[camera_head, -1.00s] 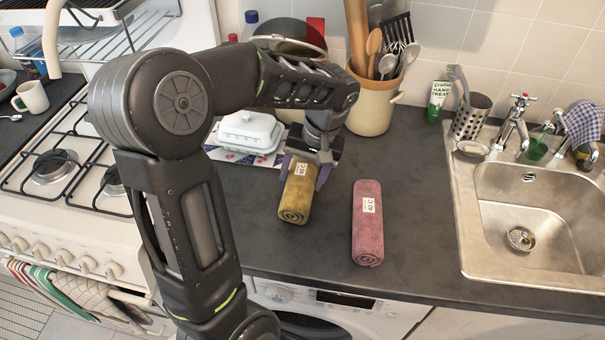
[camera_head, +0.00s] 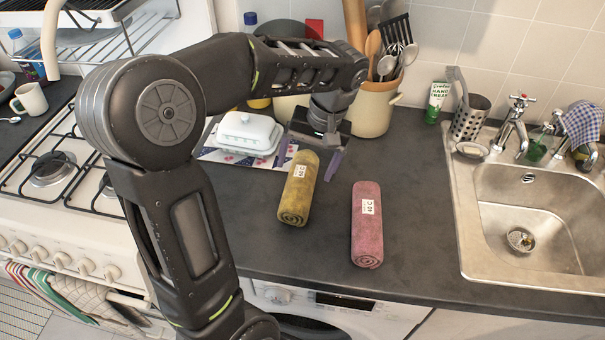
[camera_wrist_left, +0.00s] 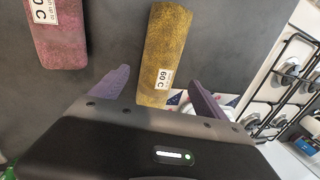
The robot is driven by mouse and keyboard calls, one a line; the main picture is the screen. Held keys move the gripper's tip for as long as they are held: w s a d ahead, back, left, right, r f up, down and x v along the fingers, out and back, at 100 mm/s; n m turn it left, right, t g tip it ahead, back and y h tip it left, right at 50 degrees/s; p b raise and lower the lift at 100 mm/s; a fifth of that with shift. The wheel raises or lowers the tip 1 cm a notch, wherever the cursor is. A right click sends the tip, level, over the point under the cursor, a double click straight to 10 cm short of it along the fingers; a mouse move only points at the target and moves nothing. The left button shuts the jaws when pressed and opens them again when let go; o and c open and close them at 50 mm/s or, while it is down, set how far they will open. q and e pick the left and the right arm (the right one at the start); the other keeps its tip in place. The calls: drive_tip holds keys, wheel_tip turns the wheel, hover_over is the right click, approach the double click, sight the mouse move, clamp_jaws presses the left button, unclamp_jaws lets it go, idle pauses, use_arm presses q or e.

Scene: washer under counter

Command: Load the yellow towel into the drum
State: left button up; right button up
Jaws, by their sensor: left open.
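The yellow towel (camera_head: 299,188) is a rolled bundle with a white label, lying on the dark counter left of the pink towel. It also shows in the left wrist view (camera_wrist_left: 164,52). My left gripper (camera_head: 312,166) is open and empty just above and behind the towel's far end. In the left wrist view its purple fingers (camera_wrist_left: 160,90) are spread on either side of the towel's near end, apart from it. The washer (camera_head: 335,310) is under the counter; only its top panel and upper door edge show, and the drum inside is hidden. My right gripper is not in view.
A rolled pink towel (camera_head: 367,225) lies right of the yellow one. A white butter dish (camera_head: 247,133) stands behind left, a utensil crock (camera_head: 372,108) behind. The sink (camera_head: 530,215) is at right, the gas hob (camera_head: 55,160) at left. The counter front between is clear.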

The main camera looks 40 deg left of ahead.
sight(312, 179)
use_arm(q)
drive_tip(key=s+p+v, duration=0.1)
drive_tip(key=p+v, duration=0.2)
drive_tip(key=v, duration=0.4)
drive_tip(key=shift+w+r+p, duration=0.2)
drive_tip(key=shift+w+p, duration=0.1)
drive_tip(key=shift+w, duration=0.2)
drive_tip(key=shift+f, duration=0.1)
